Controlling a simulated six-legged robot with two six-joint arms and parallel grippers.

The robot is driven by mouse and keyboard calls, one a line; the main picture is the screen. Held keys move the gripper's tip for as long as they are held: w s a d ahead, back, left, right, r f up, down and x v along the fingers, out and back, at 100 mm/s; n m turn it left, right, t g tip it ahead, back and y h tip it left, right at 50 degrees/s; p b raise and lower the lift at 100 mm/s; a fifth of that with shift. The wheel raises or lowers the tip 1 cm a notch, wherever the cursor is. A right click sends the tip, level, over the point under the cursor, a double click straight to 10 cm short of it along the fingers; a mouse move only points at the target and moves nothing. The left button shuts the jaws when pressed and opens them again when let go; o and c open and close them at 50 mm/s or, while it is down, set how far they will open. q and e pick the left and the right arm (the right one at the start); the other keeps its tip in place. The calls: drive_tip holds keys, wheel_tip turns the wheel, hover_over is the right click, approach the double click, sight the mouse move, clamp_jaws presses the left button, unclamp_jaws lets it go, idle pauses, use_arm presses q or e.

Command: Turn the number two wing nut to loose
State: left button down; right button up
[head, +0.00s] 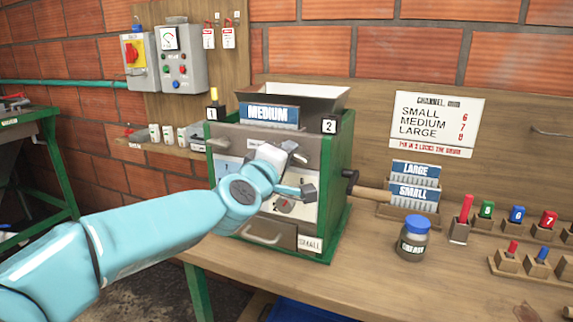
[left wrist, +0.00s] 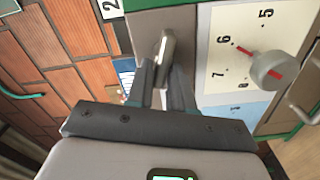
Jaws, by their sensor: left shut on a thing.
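The number two wing nut (left wrist: 166,48) is a grey metal piece on the front of the pulper, near the label 2 (left wrist: 110,6). In the left wrist view it stands between the two fingers of my left gripper (left wrist: 161,82), which is shut on it. In the head view my left gripper (head: 293,153) is at the upper right of the green-framed pulper (head: 342,165), below the label 2 (head: 329,126). There the wing nut cannot be told apart from the gripper. My right gripper is not in view.
A dial knob (left wrist: 268,70) with a red pointer sits beside the gripper on a plate numbered 5, 6, 7. A wooden-handled crank (head: 372,194) sticks out at right. A grease jar (head: 412,240) and channel plates (head: 414,195) stand on the bench.

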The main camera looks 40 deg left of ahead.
use_arm(q)
drive_tip(key=shift+f+n+b, duration=0.25)
drive_tip(key=shift+n+b, duration=0.5)
drive_tip(key=shift+n, duration=1.15)
drive_tip(key=c, duration=1)
unclamp_jaws()
drive_tip(key=shift+w, duration=0.1)
drive_tip(key=p+v, duration=0.3)
drive_tip(key=v, duration=1.3)
